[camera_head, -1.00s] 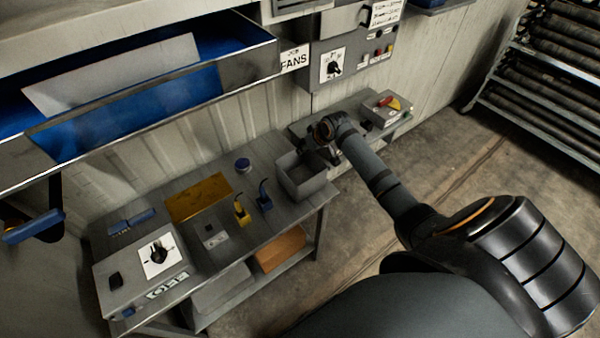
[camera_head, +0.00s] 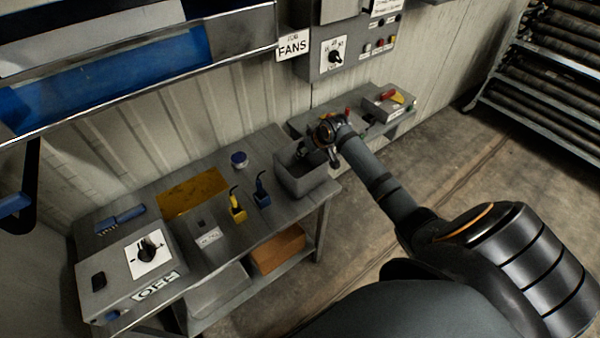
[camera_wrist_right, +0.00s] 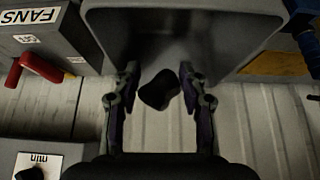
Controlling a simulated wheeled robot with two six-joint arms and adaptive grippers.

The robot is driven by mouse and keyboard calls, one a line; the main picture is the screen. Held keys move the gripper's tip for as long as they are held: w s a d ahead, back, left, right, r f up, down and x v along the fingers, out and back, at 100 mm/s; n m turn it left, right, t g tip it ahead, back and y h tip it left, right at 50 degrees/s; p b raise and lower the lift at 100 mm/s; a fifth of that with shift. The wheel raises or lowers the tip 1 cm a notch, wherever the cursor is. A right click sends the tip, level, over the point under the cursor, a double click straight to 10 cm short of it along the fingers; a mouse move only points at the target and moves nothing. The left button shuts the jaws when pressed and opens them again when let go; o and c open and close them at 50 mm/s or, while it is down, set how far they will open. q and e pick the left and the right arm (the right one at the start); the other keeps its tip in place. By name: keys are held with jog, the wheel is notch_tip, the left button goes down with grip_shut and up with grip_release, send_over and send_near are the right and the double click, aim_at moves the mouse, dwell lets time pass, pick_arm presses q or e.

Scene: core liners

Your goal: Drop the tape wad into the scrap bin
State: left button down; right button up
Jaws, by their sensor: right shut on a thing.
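The scrap bin looks to be the grey open-topped box (camera_head: 306,181) at the right end of the bench in the head view. Its wall also shows at the top of the right wrist view (camera_wrist_right: 240,40). My right gripper (camera_head: 322,155) is at the bin's back right, over or beside its rim; I cannot tell which. In the right wrist view my right gripper (camera_wrist_right: 160,92) is shut on a small dark lump, the tape wad (camera_wrist_right: 160,90), held between its fingertips. The wad is not clear in the head view. My left gripper is not in view.
A panel labelled FANS (camera_head: 292,45) is on the wall. A pipe rack (camera_head: 555,75) stands right.

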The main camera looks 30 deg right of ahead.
jog(key=o, duration=1)
jog(key=shift+v, duration=6)
jog(key=shift+f, duration=0.1)
